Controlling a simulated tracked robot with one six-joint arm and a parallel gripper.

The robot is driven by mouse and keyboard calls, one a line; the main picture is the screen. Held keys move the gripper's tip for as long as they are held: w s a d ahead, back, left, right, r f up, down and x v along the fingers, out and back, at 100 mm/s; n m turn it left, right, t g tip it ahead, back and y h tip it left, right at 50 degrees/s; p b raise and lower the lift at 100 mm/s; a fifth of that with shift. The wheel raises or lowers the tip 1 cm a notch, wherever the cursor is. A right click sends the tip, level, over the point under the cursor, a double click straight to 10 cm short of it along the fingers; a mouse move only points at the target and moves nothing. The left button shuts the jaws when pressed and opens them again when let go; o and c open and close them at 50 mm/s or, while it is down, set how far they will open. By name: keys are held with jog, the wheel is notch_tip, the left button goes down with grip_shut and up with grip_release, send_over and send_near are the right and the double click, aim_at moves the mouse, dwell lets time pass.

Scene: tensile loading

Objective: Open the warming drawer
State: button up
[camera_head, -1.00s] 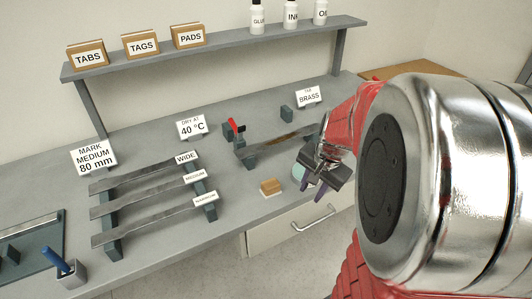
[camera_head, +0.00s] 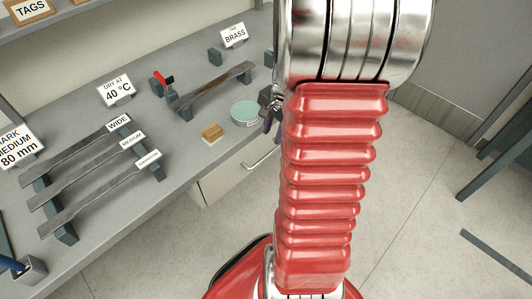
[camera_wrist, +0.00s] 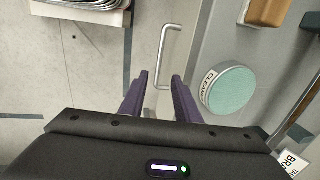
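The warming drawer (camera_head: 225,178) has a pale front below the bench edge and appears closed. Its metal bar handle (camera_head: 262,158) shows to the left of my red arm, and the handle also shows in the wrist view (camera_wrist: 162,55). My gripper (camera_wrist: 160,74) is open, with two purple fingers and nothing between them but part of the handle's outline in the picture. The handle lies ahead of the fingertips and runs roughly along them; I cannot tell the depth gap. In the head view my gripper (camera_head: 270,116) is partly hidden by my arm, above the drawer's right part.
A round teal pad (camera_wrist: 230,92) with a label lies on the bench close to the right finger. A small wooden block (camera_head: 212,132) sits near the bench edge. Metal strips on racks (camera_head: 90,170) fill the left. The floor (camera_head: 180,255) in front of the drawer is clear.

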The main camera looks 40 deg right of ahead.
aim_at(267, 155)
jog(key=shift+w+a+f, duration=0.1)
jog(key=shift+w+f, duration=0.3)
jog(key=shift+f, duration=1.65)
jog(key=shift+w+d+f, duration=0.1)
jog(key=shift+w+f, duration=0.3)
jog(key=shift+f, duration=1.7)
jog(key=shift+w+a+f, duration=0.1)
jog(key=shift+w+f, duration=0.3)
jog(key=shift+f, duration=1.65)
jog(key=shift+c, duration=0.2)
grip_shut()
